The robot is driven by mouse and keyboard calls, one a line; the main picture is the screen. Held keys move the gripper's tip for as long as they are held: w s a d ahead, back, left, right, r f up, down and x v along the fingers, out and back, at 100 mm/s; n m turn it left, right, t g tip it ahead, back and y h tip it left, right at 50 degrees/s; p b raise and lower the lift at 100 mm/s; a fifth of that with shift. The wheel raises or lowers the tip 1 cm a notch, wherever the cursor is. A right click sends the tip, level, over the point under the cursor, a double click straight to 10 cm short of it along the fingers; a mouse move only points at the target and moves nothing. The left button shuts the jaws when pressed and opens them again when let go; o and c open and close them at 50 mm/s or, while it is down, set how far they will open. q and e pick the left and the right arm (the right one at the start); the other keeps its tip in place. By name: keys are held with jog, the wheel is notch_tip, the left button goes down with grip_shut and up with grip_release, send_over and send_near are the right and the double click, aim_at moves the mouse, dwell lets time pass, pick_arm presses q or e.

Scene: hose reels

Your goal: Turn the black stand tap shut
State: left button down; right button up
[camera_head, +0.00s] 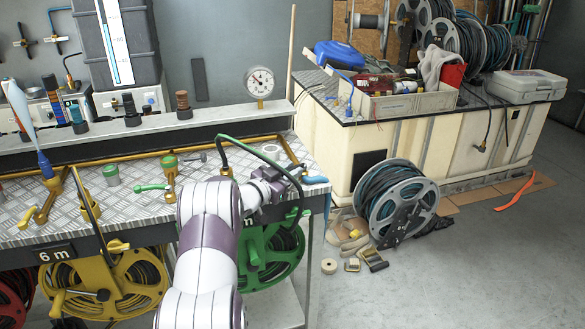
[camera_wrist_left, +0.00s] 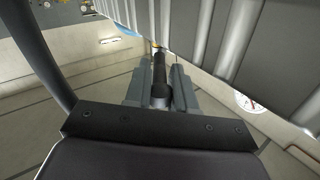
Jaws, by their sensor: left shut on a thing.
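My left gripper (camera_head: 281,183) is over the right end of the metal-topped bench (camera_head: 130,205), by the arched black hose (camera_head: 262,152). In the left wrist view its two grey fingers (camera_wrist_left: 161,92) are shut on a black bar-like handle (camera_wrist_left: 159,72) that runs away between them. A small yellowish part shows at the handle's far end. In the head view my gripper and arm hide most of this handle and the tap's body. A blue-handled piece (camera_head: 315,180) sticks out just right of the gripper. My right gripper is not in view.
A green-handled tap (camera_head: 152,188) and a yellow tap (camera_head: 42,205) stand on the bench to the left. A pressure gauge (camera_head: 259,82) rises behind. A yellow reel (camera_head: 105,285) and a green reel (camera_head: 275,257) hang below. A grey hose reel (camera_head: 398,205) stands on the floor at right.

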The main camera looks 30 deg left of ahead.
pick_arm(q)
jog(key=shift+a+r+m+h, duration=0.15)
jog(key=shift+m+h, duration=0.15)
jog(key=shift+h, duration=0.3)
jog(key=shift+w, duration=0.1)
jog(key=c, duration=1.1)
grip_release()
jog(key=s+a, duration=0.2)
jog(key=s, duration=1)
jog(key=shift+s+a, duration=0.15)
jog(key=shift+s, duration=0.05)
